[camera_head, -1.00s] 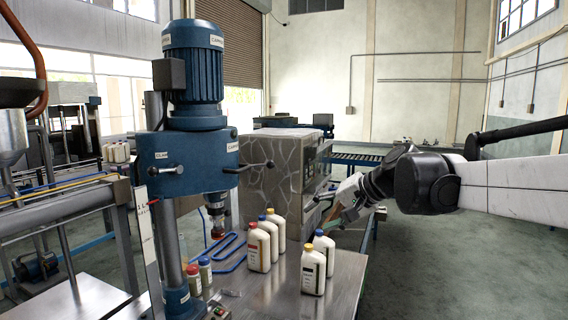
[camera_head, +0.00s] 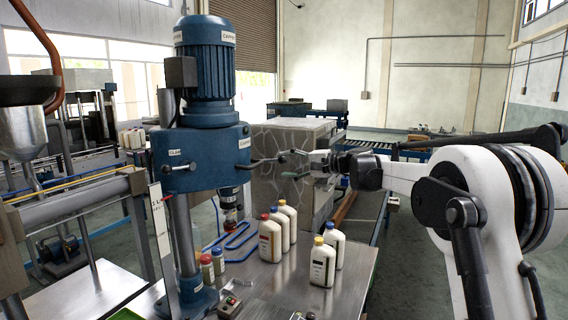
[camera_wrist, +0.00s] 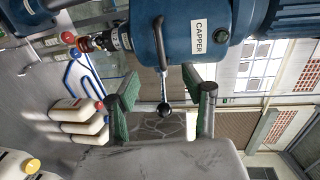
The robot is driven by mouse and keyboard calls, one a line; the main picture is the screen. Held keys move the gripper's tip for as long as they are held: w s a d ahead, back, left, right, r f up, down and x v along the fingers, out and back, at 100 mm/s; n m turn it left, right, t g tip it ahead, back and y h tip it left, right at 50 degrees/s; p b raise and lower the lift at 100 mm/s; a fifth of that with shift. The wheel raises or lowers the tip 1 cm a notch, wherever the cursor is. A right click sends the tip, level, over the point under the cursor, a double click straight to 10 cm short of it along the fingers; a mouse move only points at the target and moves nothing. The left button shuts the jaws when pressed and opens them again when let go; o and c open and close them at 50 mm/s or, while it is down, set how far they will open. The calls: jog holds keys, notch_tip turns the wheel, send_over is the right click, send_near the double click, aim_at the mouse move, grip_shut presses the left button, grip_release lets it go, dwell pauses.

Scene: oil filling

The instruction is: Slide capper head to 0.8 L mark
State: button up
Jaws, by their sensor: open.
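The blue capper head (camera_head: 198,156), under a motor (camera_head: 205,70), sits on a steel column (camera_head: 183,235). A pale scale strip (camera_head: 160,222) stands left of the column; its marks are too small to read. A lever with a dark ball end (camera_head: 282,158) sticks out right of the head. My gripper (camera_head: 315,163) is open and empty, just right of this ball. In the wrist view, the green-padded fingers (camera_wrist: 160,75) flank the lever and its black ball (camera_wrist: 164,109), with gaps on both sides. The head's CAPPER label (camera_wrist: 198,38) shows beyond; contact is not visible.
White bottles (camera_head: 270,240) with red, blue and yellow caps stand on the steel table (camera_head: 270,285) below my gripper. Small bottles (camera_head: 207,270) stand near the column base. The capping chuck (camera_head: 230,205) hangs under the head. A stone-patterned block (camera_head: 275,165) stands behind.

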aim_at(258, 165)
jog(key=shift+p+x, duration=0.4)
jog(key=shift+x, duration=5.1)
jog(key=shift+r, duration=0.1)
grip_shut()
jog(key=shift+f+b, duration=0.5)
jog(key=shift+f, duration=0.55)
grip_release()
